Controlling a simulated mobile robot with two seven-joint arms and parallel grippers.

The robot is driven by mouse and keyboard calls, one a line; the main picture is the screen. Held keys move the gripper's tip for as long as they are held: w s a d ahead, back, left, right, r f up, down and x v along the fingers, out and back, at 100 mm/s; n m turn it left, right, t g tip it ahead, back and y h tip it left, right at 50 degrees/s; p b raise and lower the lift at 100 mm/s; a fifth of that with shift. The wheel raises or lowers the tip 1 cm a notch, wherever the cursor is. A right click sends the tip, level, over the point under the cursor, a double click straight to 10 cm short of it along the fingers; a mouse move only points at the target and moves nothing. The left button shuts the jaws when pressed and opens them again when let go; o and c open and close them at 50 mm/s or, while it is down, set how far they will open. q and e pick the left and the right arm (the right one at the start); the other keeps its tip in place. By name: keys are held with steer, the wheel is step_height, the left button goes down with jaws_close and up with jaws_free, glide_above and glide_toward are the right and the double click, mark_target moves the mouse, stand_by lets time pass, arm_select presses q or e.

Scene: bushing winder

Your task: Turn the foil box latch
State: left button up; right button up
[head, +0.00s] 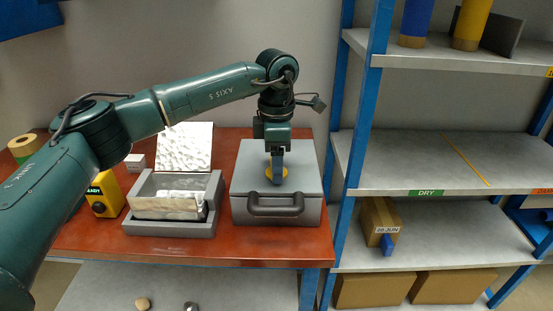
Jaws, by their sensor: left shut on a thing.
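The grey box with a dark front handle (277,205) stands closed on the red-brown bench; I take it for the foil box. Its yellow round latch (269,175) sits on the lid, partly hidden by my fingers. My left gripper (277,178) points straight down onto the lid and is shut on the latch. My right gripper is not in view.
An open grey box (175,224) with silvery foil-like contents stands left of the closed box, its lining raised. A yellow device (106,194) and a small white block (135,162) are further left. Blue-framed shelves (455,165) stand at the right.

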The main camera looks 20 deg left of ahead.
arm_select(q)
steer(key=shift+m, duration=0.5)
steer(key=o, duration=1)
step_height(320, 180, up, 13)
steer(key=shift+r, duration=0.15)
